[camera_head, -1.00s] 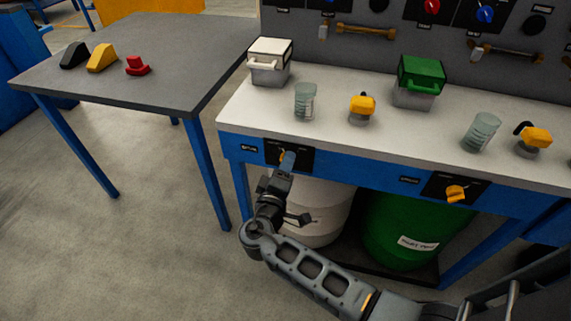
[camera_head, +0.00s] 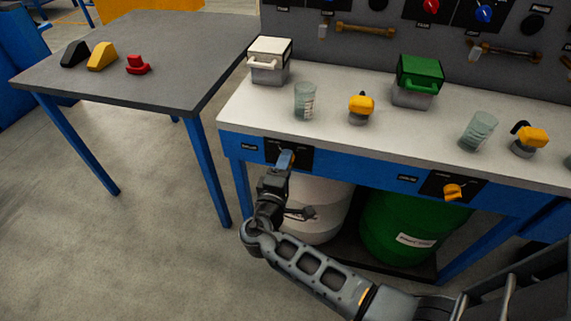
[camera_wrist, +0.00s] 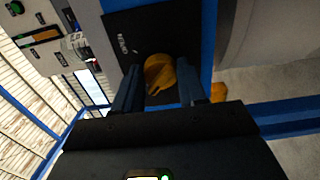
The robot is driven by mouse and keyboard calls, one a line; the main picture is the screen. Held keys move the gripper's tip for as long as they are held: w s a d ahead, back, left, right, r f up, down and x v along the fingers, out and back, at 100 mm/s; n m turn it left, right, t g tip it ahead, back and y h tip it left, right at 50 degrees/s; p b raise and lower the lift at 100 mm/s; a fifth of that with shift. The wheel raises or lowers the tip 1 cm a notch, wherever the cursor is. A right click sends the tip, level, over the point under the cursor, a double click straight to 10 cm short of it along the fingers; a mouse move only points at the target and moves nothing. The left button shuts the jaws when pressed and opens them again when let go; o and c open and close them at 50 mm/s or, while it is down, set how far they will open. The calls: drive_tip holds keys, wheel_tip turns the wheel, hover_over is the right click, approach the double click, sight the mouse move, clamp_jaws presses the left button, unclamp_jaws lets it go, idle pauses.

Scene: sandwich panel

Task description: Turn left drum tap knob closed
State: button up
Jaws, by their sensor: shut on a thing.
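The left drum tap knob is a yellow knob (camera_wrist: 158,74) on a black panel (camera_wrist: 122,36), seen in the wrist view between my gripper's two fingers. My gripper (camera_head: 285,160) is at the black panel on the blue front rail in the head view, where it hides most of the knob; it is shut on the knob. The gripper also shows in the wrist view (camera_wrist: 160,92). The right tap knob (camera_head: 453,191) is yellow on its own black panel. The white drum (camera_head: 322,205) stands under the bench behind my arm, and the green drum (camera_head: 400,225) to its right.
The white bench top (camera_head: 340,130) holds a white-lidded box (camera_head: 268,62), a green-lidded box (camera_head: 418,80), two glass beakers and two yellow-topped items. A grey table (camera_head: 150,50) with three small coloured blocks stands to the left. Open floor lies in front of it.

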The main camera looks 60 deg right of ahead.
drive_tip(key=o, duration=1)
drive_tip(key=shift+o, duration=0.2)
drive_tip(key=v, duration=0.7)
drive_tip(key=shift+a, duration=0.4)
drive_tip(key=shift+s, duration=0.1)
